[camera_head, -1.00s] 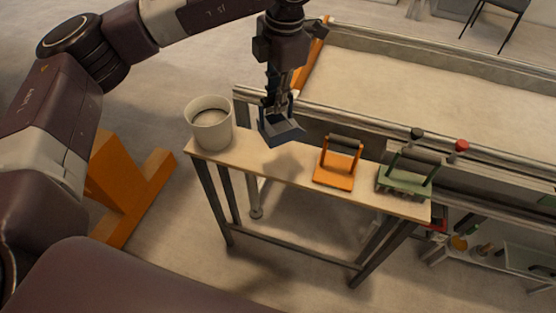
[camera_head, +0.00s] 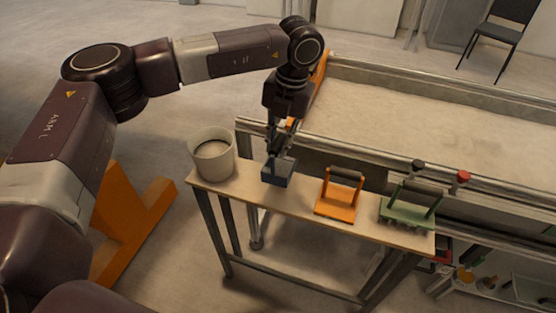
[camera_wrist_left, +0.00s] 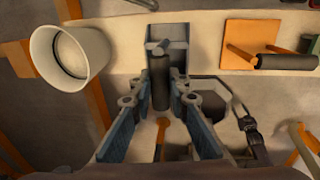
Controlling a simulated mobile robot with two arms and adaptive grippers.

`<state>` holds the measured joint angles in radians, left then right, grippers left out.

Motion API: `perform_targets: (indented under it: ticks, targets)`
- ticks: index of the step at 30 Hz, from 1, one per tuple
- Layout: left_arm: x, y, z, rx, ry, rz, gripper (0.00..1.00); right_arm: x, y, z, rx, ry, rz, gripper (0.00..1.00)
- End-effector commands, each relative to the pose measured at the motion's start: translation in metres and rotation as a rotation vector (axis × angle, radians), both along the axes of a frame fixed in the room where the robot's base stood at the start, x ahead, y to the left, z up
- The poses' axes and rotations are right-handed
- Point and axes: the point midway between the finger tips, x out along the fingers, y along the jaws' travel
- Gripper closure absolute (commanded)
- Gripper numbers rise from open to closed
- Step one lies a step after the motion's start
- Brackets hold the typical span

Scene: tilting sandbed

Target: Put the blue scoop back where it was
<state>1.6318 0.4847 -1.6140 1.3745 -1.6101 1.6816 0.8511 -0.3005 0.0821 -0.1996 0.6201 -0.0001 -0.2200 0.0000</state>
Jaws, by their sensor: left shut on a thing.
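The blue scoop (camera_head: 279,174) is at the narrow wooden bench (camera_head: 300,205), between the white bucket and the orange tool. It looks level and low over the bench top; I cannot tell for sure whether it touches. My left gripper (camera_head: 275,148) points down from above and is shut on the scoop's handle. In the left wrist view the dark handle lies between the fingers (camera_wrist_left: 160,112), with the scoop's body (camera_wrist_left: 168,35) beyond it. My right gripper is not in view.
The white bucket (camera_head: 212,153) stands left of the scoop. An orange tool (camera_head: 338,203) and a green toothed tool (camera_head: 407,211) stand to the right. The sandbed (camera_head: 430,110) lies behind the bench. A black chair (camera_head: 497,37) is far back.

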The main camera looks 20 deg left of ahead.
Motion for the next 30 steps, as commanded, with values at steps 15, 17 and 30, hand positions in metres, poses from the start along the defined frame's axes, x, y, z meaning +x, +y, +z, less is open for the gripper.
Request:
perform_targets:
  ticks: [15,17,30]
  targets:
    - [-0.001,0.001,-0.059,0.001,0.002,0.001,1.0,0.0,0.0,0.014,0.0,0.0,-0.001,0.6]
    - [0.0,0.0,-0.066,0.0,0.001,0.001,1.0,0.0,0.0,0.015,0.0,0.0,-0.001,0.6]
    - [0.0,0.0,-0.07,0.0,-0.001,0.0,0.74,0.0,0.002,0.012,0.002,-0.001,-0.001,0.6]
